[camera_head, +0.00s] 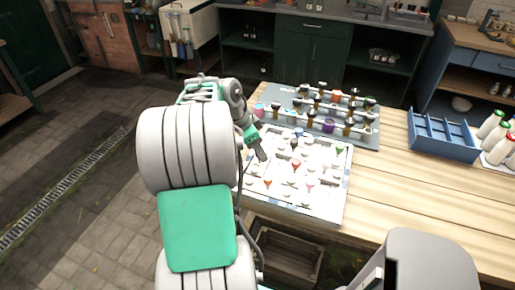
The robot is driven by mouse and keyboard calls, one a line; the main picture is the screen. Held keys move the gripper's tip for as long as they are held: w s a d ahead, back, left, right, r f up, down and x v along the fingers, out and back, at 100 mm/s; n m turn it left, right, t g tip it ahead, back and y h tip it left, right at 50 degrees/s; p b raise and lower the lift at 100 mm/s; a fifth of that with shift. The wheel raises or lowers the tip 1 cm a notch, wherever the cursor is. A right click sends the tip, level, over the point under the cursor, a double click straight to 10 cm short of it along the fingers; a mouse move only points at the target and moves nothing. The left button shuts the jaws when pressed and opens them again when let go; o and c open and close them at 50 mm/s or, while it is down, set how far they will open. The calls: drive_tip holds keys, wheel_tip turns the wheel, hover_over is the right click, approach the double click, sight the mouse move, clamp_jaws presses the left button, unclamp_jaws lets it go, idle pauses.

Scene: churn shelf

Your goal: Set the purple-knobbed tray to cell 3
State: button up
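No tray with a purple knob can be picked out for certain. A white board (325,207) on the wooden table holds several small pieces with coloured tops. Behind it, a grey panel (366,137) carries white rails with dark and coloured knobs, one of them purple (328,126). Cell numbers cannot be read. My gripper (261,154) is over the left part of the white board, its dark tip pointing down. Whether it touches anything or holds anything cannot be told. My arm hides the board's left edge.
A blue divided tray (443,153) stands at the table's right, beside white bottles (491,124) with red and green parts. Bare wood (400,190) lies between it and the board. An open wooden crate (287,252) is below the table's front edge.

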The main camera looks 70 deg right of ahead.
sight(250, 165)
drive_tip(key=v, duration=0.7)
drive_tip(key=shift+r, duration=0.35)
drive_tip(key=shift+w+a, duration=0.1)
drive_tip(key=shift+a, duration=0.05)
